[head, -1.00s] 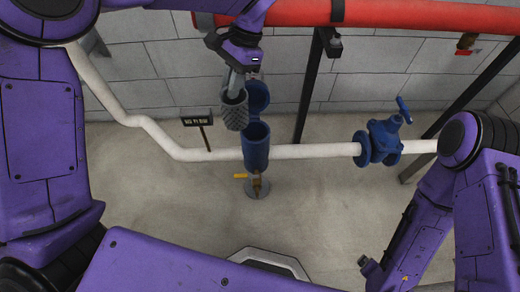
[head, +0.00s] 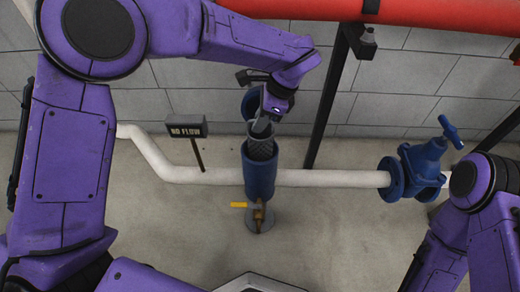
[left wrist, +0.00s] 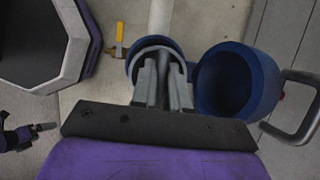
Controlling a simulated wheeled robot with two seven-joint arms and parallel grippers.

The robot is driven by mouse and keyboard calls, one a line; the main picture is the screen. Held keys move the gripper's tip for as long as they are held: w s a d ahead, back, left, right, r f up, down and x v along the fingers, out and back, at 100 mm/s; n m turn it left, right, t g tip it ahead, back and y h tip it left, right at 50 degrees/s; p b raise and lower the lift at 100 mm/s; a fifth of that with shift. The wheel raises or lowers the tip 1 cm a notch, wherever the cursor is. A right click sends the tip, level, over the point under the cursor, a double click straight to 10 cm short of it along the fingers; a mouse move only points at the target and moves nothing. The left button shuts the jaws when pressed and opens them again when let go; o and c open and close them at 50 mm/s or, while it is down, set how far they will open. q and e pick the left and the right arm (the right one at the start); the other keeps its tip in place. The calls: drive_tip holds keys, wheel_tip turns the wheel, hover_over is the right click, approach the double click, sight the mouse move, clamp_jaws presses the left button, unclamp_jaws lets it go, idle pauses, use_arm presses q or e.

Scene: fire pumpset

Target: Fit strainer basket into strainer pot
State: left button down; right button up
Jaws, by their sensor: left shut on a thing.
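The grey mesh strainer basket (head: 262,147) is upright, with its lower part hidden inside the mouth of the blue strainer pot (head: 260,178). My left gripper (head: 262,125) is shut on the basket's top from above. In the left wrist view its fingers (left wrist: 163,82) reach down over the pot's round mouth, and the pot's rim (left wrist: 139,50) shows around the grey basket rim. The pot's blue lid (head: 250,104) stands open behind; it shows as a hollow cup in the left wrist view (left wrist: 237,80). What looks like my right gripper (left wrist: 40,128) is small at that view's lower left.
A white pipe (head: 325,178) runs from the pot to a blue valve (head: 415,170). A NO FLOW sign (head: 187,129) stands at left. A yellow-handled drain valve (head: 239,205) is below the pot. A black post (head: 325,110) and a red pipe (head: 300,8) are behind.

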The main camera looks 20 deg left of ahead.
sight(260, 145)
use_arm(q)
wheel_tip(260, 145, down, 9)
drive_tip(key=shift+r+b, duration=0.1)
drive_tip(key=shift+b, duration=0.7)
drive_tip(key=shift+f+b, duration=0.25)
drive_tip(key=shift+b, duration=0.05)
drive_tip(key=c, duration=1.1)
unclamp_jaws()
drive_tip(key=shift+r, duration=0.1)
drive_tip(key=shift+r+p, duration=0.2)
drive_tip(key=shift+p, duration=0.15)
drive_tip(key=p+v, duration=0.2)
drive_tip(key=v, duration=1)
drive_tip(key=shift+p, duration=0.3)
